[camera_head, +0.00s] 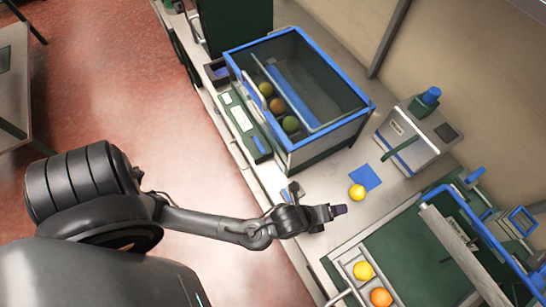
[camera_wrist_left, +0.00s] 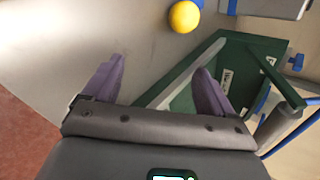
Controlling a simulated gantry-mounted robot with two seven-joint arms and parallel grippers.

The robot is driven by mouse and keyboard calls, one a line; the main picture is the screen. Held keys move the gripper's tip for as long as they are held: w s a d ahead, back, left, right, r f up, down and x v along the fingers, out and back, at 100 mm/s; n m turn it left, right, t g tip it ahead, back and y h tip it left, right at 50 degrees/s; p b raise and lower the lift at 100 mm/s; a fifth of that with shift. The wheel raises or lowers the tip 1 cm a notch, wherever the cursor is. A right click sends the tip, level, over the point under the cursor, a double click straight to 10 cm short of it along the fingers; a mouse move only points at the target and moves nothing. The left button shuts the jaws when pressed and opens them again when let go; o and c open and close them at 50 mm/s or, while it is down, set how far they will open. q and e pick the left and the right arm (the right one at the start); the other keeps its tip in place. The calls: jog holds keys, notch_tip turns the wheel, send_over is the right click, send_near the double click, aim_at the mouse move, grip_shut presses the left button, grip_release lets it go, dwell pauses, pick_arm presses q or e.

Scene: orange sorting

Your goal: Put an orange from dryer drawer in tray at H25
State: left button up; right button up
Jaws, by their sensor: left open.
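The blue-framed, glass-topped dryer (camera_head: 290,138) stands on the bench at the upper middle of the head view. Several round fruits, including an orange one (camera_head: 277,105) and a greenish one (camera_head: 290,124), lie in a row inside it. A yellow-orange fruit (camera_head: 357,192) rests on the bench by a blue square; it also shows in the left wrist view (camera_wrist_left: 184,16). My left gripper (camera_head: 341,210) is above the bench just left of that fruit. In the wrist view its purple fingers (camera_wrist_left: 158,75) are spread with nothing between them. The H25 marking is not readable.
A green-floored tray (camera_head: 400,246) at lower right has a side compartment with a yellow fruit (camera_head: 364,271) and an orange one (camera_head: 381,297). A white machine (camera_head: 410,140) stands behind the blue square (camera_head: 367,177).

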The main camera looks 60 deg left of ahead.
pick_arm(q)
jog(key=s+a+r+n+g, duration=0.2)
jog(key=s+n, duration=0.4)
jog(key=n, duration=0.6)
jog(key=a+g, duration=0.1)
jog(key=a, duration=0.1)
jog(key=shift+s+a+r, duration=0.15)
jog(key=shift+a, duration=0.2)
jog(key=shift+o, duration=0.2)
jog(key=s+a+r+n+g+y, duration=0.1)
jog(key=s+a+n+g, duration=0.1)
jog(key=s+a+n, duration=0.4)
jog(key=n, duration=0.2)
jog(key=shift+s+r+n+g, duration=0.3)
jog(key=shift+s+r+n, duration=0.05)
jog(key=shift+r+n, duration=0.05)
jog(key=shift+w+d, duration=0.1)
